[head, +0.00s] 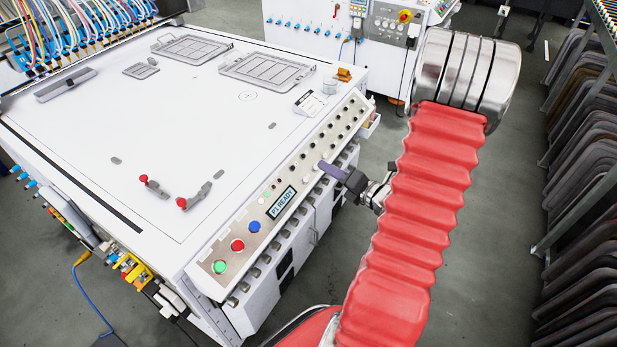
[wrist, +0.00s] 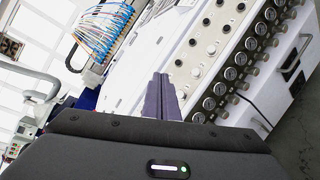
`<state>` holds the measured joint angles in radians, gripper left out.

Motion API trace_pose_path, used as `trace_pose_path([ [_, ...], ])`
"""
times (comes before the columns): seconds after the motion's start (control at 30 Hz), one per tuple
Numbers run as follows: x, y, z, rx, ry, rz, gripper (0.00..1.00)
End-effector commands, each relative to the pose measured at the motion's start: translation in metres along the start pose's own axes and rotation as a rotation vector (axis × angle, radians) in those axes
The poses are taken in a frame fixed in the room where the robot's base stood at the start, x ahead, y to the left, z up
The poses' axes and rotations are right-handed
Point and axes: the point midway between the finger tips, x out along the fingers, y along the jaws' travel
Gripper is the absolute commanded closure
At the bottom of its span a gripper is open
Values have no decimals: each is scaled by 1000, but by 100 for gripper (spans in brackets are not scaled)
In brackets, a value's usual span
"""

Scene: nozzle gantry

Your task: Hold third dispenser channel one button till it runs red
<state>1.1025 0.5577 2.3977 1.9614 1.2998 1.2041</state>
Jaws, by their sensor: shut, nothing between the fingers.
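The white dispensing machine (head: 215,130) has a sloped control panel (head: 300,160) along its front edge. The panel carries rows of small dark and pale buttons, a display (head: 283,202) reading "P1 READY", and green, red and blue buttons at its near end. My gripper (head: 322,166) is shut, its purple fingers pointing at the panel's pale buttons beyond the display. In the wrist view the fingertips (wrist: 161,76) sit by the panel, left of a white button (wrist: 195,72). Another white button (wrist: 211,49) lies farther along. I cannot tell whether the tips touch a button; the fingers hide what is under them.
Two red-tipped clamps (head: 190,196) and grey trays (head: 268,68) are on the white bed. Coloured tubes (head: 85,25) run at the back left. A second control cabinet (head: 345,40) stands behind, and a rack of dark panels (head: 585,180) lines the right.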

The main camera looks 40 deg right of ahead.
Motion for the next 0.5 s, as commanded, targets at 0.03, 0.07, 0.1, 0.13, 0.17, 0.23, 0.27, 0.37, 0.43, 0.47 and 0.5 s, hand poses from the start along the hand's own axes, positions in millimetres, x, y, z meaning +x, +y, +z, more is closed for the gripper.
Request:
trace_pose_path([
  [0.03,4,-3,-4,3,3,0,100],
  [0.07,6,-4,-6,2,4,0,100],
  [0.1,9,-6,-8,1,4,1,100],
  [0.13,11,-8,-9,2,4,0,100],
  [0.17,14,-10,-11,3,3,0,100],
  [0.23,19,-14,-15,2,4,0,100],
  [0.27,21,-15,-17,2,5,0,100],
  [0.37,28,-20,-22,2,4,0,100],
  [0.43,33,-24,-26,1,3,0,100],
  [0.47,36,-26,-27,1,3,1,100],
  [0.5,38,-28,-29,1,3,1,100],
])
